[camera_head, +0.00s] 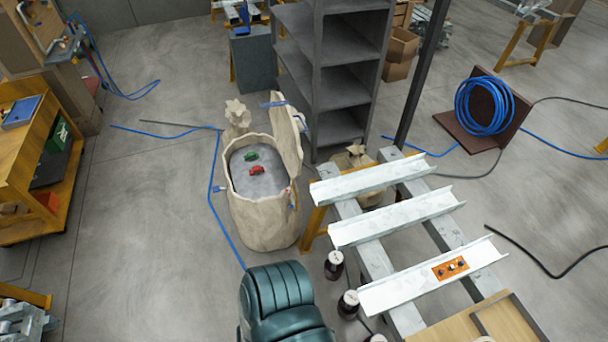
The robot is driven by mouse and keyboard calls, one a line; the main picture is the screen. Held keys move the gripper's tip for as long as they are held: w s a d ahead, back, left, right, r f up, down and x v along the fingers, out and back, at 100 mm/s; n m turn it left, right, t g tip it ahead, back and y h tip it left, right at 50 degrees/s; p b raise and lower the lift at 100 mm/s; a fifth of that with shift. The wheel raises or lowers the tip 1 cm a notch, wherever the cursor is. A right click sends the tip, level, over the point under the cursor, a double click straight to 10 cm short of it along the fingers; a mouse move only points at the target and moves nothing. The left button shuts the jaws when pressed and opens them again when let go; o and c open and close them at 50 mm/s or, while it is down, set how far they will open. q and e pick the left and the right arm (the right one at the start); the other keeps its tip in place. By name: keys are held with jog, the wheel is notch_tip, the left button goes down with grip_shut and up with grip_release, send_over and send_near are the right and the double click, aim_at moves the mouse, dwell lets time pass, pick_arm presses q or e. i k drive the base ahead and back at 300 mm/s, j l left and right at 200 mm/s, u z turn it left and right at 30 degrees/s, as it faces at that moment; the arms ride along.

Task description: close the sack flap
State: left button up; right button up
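A large beige sack (262,222) stands upright on the floor near the middle of the view. Its flap (287,140) stands up along the right rear of the rim, so the mouth is open. Inside is a grey surface (243,182) with a small green piece (251,155) and a small red piece (257,170) on it. Small blue bits show at the flap's upper edge and on the sack's right side. Neither of my grippers is in view.
A dark grey shelf unit (341,88) stands behind the sack to the right. White channels (395,217) lie on a frame at the right. A blue hose (212,185) runs on the floor along the sack's left side. The floor left of it is largely clear.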

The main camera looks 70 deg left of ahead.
aim_at(286, 123)
jog(key=u, duration=2.85)
jog(key=i+j, duration=0.15)
jog(key=i, duration=0.75)
